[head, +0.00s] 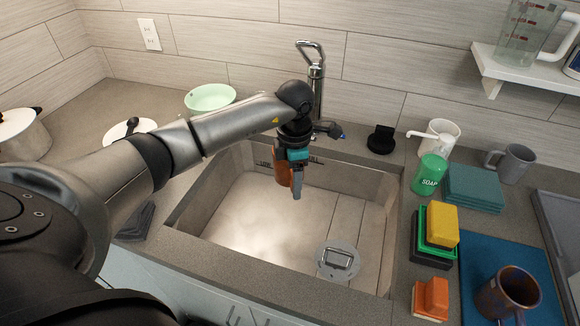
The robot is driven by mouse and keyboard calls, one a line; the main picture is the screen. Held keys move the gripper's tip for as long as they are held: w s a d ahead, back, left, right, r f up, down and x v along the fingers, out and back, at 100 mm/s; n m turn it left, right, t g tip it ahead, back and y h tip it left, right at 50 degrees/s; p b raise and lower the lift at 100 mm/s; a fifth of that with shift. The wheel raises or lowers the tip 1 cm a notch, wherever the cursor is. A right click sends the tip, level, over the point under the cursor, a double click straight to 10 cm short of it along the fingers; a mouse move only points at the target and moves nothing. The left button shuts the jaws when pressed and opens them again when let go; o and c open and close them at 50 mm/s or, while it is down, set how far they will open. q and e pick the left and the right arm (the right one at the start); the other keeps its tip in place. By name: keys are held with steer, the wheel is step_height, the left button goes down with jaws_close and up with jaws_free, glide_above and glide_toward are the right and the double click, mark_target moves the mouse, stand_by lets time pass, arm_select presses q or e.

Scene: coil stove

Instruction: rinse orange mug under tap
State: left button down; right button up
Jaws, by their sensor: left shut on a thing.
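The orange mug (282,172) is partly hidden behind my left gripper (297,182), which is shut on it. It hangs over the back part of the sink basin (250,221), close in front of the tap. The chrome tap (316,80) stands behind the sink, and my left arm covers part of it. A small lever with a blue tip (342,135) shows beside the tap's base. I see no running water. My right gripper is not in view.
The basin is otherwise empty around its drain (338,262). A green soap bottle (430,175), sponges (442,224) and an orange block (431,298) line its right side. A brown mug (508,292) stands on a blue mat (484,257). A green bowl (209,98) stands behind my left arm.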

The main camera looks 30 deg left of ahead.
arm_select(q)
steer(key=shift+w+d, duration=0.1)
steer(key=shift+w+d+b, duration=0.3)
steer(key=shift+w+b, duration=0.05)
steer(key=shift+w, duration=0.05)
steer(key=s+d+p, duration=0.3)
steer(key=s+d, duration=0.1)
steer(key=d, duration=0.2)
steer(key=shift+s+d+p, duration=0.25)
steer(key=shift+s+p, duration=0.1)
steer(key=shift+s, duration=0.05)
stand_by(0.5)
steer(key=shift+r, duration=0.1)
stand_by(1.1)
